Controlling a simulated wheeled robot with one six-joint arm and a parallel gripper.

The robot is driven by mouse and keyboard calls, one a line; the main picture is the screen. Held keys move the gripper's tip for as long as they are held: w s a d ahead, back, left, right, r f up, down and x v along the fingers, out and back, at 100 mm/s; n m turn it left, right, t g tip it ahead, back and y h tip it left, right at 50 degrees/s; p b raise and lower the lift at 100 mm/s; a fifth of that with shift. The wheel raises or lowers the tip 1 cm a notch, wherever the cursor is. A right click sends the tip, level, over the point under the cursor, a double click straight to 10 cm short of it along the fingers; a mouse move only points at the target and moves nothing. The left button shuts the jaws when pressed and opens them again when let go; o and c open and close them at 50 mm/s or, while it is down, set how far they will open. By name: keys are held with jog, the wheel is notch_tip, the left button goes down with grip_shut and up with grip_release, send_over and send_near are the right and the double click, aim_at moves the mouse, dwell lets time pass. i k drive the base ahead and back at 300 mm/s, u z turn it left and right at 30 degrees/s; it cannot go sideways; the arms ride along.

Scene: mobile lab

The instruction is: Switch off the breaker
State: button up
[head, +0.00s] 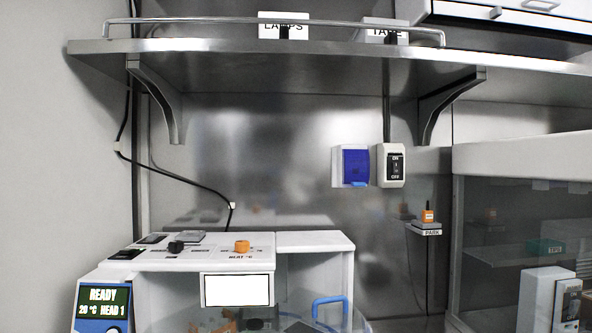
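A white breaker box (391,165) is mounted on the steel back wall, right of the picture's middle and below the shelf. It has a black switch plate with ON at the top and OFF at the bottom. The position of its small lever is too small to tell. A second white box with a dark switch (567,303) shows at the lower right, partly cut off by the picture's edge; its lettering is not readable. My gripper is not in view.
A blue-covered wall box (355,167) sits just left of the breaker. Below right, a small orange-topped object (428,213) stands on a PARK ledge (428,230). A steel shelf (280,73) overhangs. A white machine (190,252) with a READY display fills the lower left. A glass-fronted cabinet (522,155) stands right.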

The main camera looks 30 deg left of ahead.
aim_at(395, 165)
jog(key=u, duration=1.95)
jog(key=i, duration=0.3)
jog(key=z, duration=1.25)
jog(key=i, duration=0.5)
jog(key=z, duration=0.05)
